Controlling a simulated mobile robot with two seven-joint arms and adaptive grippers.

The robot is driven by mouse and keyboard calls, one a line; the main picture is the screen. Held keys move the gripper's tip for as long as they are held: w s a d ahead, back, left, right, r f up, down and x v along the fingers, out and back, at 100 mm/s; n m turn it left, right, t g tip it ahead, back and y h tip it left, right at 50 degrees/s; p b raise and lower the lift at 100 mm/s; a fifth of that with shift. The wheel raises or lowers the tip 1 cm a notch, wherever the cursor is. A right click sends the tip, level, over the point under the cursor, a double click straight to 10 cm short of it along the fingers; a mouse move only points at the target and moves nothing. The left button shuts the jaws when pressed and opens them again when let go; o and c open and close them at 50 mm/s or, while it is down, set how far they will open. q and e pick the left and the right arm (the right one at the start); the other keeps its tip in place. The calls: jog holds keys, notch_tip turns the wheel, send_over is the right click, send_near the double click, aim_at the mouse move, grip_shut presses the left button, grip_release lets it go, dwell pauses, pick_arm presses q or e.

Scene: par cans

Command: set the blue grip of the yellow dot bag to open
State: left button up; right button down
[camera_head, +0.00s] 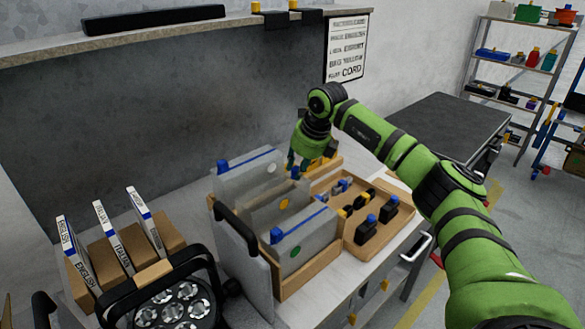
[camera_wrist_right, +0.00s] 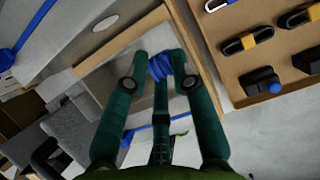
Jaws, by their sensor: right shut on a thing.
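The yellow dot bag is a grey pouch (camera_head: 262,217) with an orange-yellow dot, standing between two other bags in a wooden box (camera_head: 307,276). Its blue grip (camera_wrist_right: 158,66) shows between my fingers in the right wrist view; the arm mostly hides it in the head view. My right gripper (camera_head: 303,162) points down at the bag's right end. In the wrist view, the right gripper (camera_wrist_right: 161,70) is shut on the blue grip. The grip's exact setting is hard to tell. My left gripper is not in view.
A bag with a white dot (camera_head: 250,178) stands behind, and a bag with a green dot (camera_head: 290,252) in front, each with a blue strip. A wooden tray (camera_head: 353,248) of clips and connectors lies right. A par can (camera_head: 170,306) and labelled cases (camera_head: 112,238) stand left.

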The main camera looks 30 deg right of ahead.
jog(key=shift+a+r, duration=0.1)
jog(key=c, duration=1.1)
grip_release()
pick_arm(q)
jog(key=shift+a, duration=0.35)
pick_arm(e)
jog(key=v, duration=1.2)
jog(key=shift+w, duration=0.1)
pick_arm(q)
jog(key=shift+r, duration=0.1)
pick_arm(e)
jog(key=shift+r, duration=0.15)
